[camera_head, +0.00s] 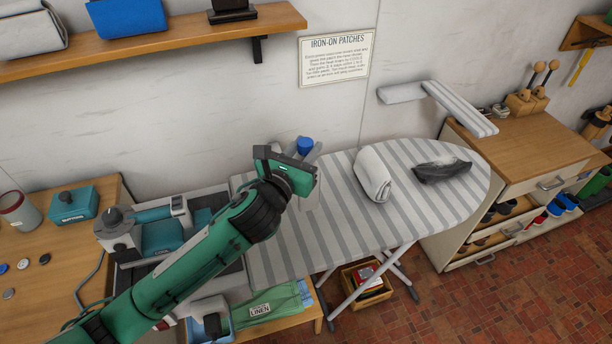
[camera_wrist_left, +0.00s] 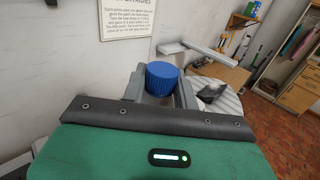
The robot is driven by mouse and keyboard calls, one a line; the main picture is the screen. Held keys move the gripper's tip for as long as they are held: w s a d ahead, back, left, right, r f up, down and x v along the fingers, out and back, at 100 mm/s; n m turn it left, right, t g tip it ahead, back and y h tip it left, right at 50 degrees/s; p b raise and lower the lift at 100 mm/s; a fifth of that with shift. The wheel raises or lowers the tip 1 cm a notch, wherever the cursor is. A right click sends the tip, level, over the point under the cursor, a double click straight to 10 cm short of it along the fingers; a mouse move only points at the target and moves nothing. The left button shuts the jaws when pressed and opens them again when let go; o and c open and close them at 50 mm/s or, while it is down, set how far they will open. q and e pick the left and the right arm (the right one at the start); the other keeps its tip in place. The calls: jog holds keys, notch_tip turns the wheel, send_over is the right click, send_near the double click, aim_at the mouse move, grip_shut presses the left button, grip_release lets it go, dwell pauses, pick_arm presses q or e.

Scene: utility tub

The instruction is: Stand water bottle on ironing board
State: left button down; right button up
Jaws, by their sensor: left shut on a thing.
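The water bottle shows its blue cap (camera_head: 305,145) just beyond my left gripper (camera_head: 311,152), at the left part of the ironing board. In the left wrist view the blue cap (camera_wrist_left: 161,77) sits between the two grey fingers of my left gripper (camera_wrist_left: 162,88), which is shut on the bottle. Most of the bottle's body is hidden behind the gripper. The bottle looks upright; I cannot tell whether its base touches the board. The grey-striped ironing board (camera_head: 437,205) stretches to the right. My right gripper is not in view.
A rolled striped cloth (camera_head: 371,175) and a dark grey crumpled item (camera_head: 441,170) lie on the board. A teal and grey iron station (camera_head: 150,236) stands left. A wooden shelf (camera_head: 180,34) runs above. The board's front middle is clear.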

pick_arm(q)
notch_tip(320, 180, down, 9)
jog(key=shift+r, duration=0.15)
dwell(0.4)
jog(key=shift+f, duration=0.2)
jog(key=c, duration=1.1)
grip_release()
jog(key=shift+s+r, duration=0.1)
jog(key=shift+s, duration=0.05)
jog(key=b+v, duration=0.2)
jog(key=v, duration=1)
